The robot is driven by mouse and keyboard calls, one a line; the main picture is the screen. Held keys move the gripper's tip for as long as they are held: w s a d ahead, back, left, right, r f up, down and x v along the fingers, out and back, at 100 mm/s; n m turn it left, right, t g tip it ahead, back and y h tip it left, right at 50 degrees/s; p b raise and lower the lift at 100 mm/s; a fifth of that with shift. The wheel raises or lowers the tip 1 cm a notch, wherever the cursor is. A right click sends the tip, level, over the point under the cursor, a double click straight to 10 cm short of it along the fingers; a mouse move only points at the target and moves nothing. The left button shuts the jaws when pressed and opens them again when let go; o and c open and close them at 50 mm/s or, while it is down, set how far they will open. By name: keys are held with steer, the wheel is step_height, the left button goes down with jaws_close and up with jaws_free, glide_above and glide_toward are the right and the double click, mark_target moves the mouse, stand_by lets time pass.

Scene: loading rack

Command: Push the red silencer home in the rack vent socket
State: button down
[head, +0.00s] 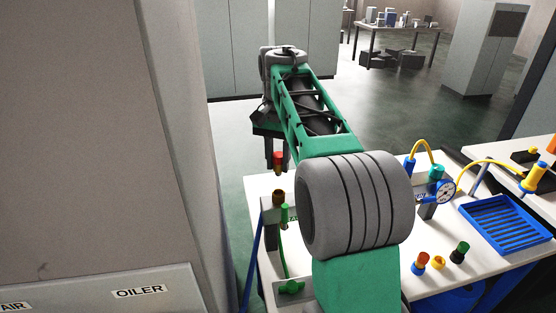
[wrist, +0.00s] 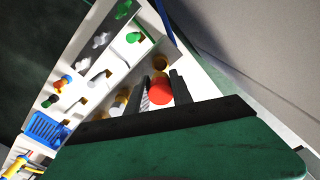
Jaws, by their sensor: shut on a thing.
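The red silencer (head: 278,156) is upright between the fingers of my gripper (head: 276,163), with a dark lower end pointing down. In the wrist view the round red silencer (wrist: 160,92) sits between the two dark fingers of my gripper (wrist: 161,78). A brown, brass-like socket (head: 278,197) stands on the rack below it, and a gap shows between the two in the head view. This looks like the vent socket, but no label on it can be read. In the wrist view a brown ring (wrist: 165,61) shows just past the fingertips.
A green fitting (head: 285,214) with a green hose stands close beside the socket. A gauge (head: 444,191), a blue tray (head: 506,224) and several coloured fittings (head: 438,262) are on the white table at right. A large cabinet (head: 95,130) stands close at left. My arm hides part of the rack.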

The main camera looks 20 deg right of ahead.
mark_target(278, 175)
steer(key=shift+f+b, duration=2.45)
steer(key=shift+f, duration=1.4)
steer(key=c, duration=1.1)
jaws_free()
steer(key=shift+o, duration=0.2)
step_height(278, 175, up, 8)
steer(key=shift+f, duration=0.1)
